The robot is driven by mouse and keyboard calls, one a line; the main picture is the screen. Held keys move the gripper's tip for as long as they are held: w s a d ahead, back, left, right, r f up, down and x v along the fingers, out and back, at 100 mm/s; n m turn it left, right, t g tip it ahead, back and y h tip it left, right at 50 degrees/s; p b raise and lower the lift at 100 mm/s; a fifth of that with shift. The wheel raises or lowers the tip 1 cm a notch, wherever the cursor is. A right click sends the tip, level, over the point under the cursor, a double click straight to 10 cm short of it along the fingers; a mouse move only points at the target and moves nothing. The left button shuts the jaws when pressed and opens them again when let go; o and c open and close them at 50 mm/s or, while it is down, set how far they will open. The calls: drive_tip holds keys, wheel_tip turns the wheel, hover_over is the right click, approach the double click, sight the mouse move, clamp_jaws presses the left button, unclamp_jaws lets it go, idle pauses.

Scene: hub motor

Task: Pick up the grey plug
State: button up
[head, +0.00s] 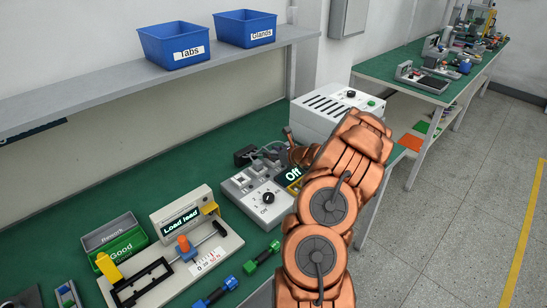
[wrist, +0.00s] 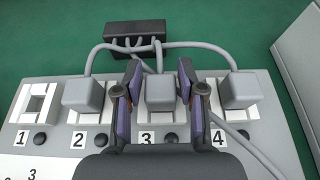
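In the wrist view three grey plugs sit in a row in a grey socket panel (wrist: 60,150): one plug (wrist: 84,95) at socket 2, one plug (wrist: 160,91) at socket 3 and one plug (wrist: 240,90) at socket 4. Socket 1 (wrist: 38,104) is empty. My gripper (wrist: 160,82) is open, its two fingers on either side of the plug at socket 3, with gaps showing between. Grey cables run from the plugs to a black block (wrist: 135,36). In the head view my arm partly covers the panel (head: 258,188) and the gripper is mostly hidden.
A white slotted box (head: 335,112) stands right behind the panel; its side (wrist: 299,60) edges the wrist view. An "Off" display (head: 293,175) sits beside the panel. A "Load lead" fixture (head: 185,215) and a green bin (head: 118,245) stand to the left.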

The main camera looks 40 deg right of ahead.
sight(273, 151)
clamp_jaws()
drive_tip(key=shift+r+b, duration=0.4)
drive_tip(key=shift+r, duration=0.4)
wheel_tip(273, 151, up, 2)
drive_tip(key=shift+r+b, duration=0.1)
drive_tip(key=shift+b, duration=0.25)
drive_tip(key=s+a+b, duration=0.1)
drive_tip(key=s+a, duration=0.1)
drive_tip(key=s, duration=0.2)
drive_tip(key=s+a+b, duration=0.1)
drive_tip(key=s+a, duration=0.1)
drive_tip(key=s, duration=0.3)
drive_tip(key=s+a+r+b, duration=0.1)
drive_tip(key=s+a+b, duration=0.1)
drive_tip(key=s, duration=0.3)
drive_tip(key=shift+s+a+r, duration=0.1)
drive_tip(key=shift+s+a, duration=0.15)
drive_tip(key=shift+a, duration=0.1)
